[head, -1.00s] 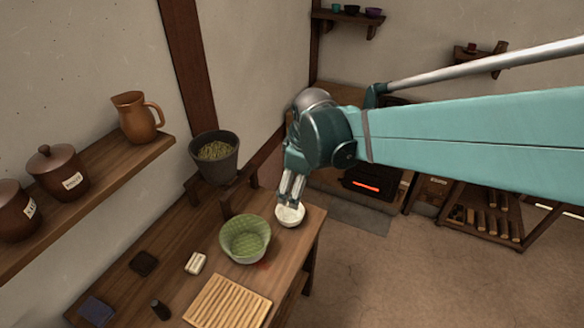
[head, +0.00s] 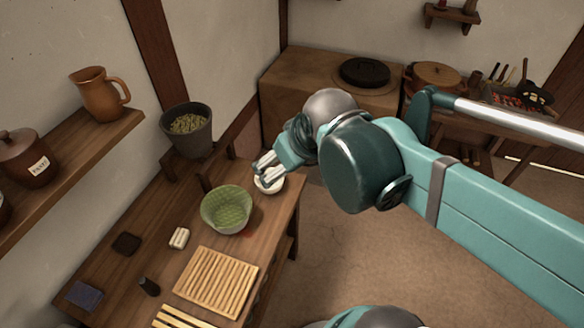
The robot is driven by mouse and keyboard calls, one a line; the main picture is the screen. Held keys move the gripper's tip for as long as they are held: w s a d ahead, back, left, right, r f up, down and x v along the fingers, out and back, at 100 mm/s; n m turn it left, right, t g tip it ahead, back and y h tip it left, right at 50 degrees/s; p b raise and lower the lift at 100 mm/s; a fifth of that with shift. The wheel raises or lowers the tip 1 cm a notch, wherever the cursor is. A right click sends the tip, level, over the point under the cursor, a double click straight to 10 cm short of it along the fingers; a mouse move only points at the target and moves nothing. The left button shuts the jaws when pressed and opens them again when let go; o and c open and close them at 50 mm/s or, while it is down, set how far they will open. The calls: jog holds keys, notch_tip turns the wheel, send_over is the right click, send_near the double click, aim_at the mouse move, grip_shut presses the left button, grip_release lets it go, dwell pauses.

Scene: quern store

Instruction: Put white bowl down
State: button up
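The white bowl (head: 271,186) sits near the far right corner of the wooden table (head: 206,234), behind and to the right of a green patterned bowl (head: 226,208). My gripper (head: 259,173) is just above and at the left of the white bowl in the picture. Its two fingers point left and down with a gap between them, and nothing shows between the tips. The fingers cover part of the bowl's rim; whether they touch it I cannot tell.
A slatted wooden rack (head: 217,282), a cream block (head: 179,238), a dark square (head: 126,244) and a dark small bottle (head: 149,286) lie nearer on the table. A dark pot (head: 189,130) stands at the wall side. A jug (head: 100,94) is on the shelf.

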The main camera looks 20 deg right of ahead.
jog(key=shift+s+r+m+t, duration=0.1)
jog(key=shift+s+m+t, duration=0.3)
jog(key=shift+s+m, duration=0.75)
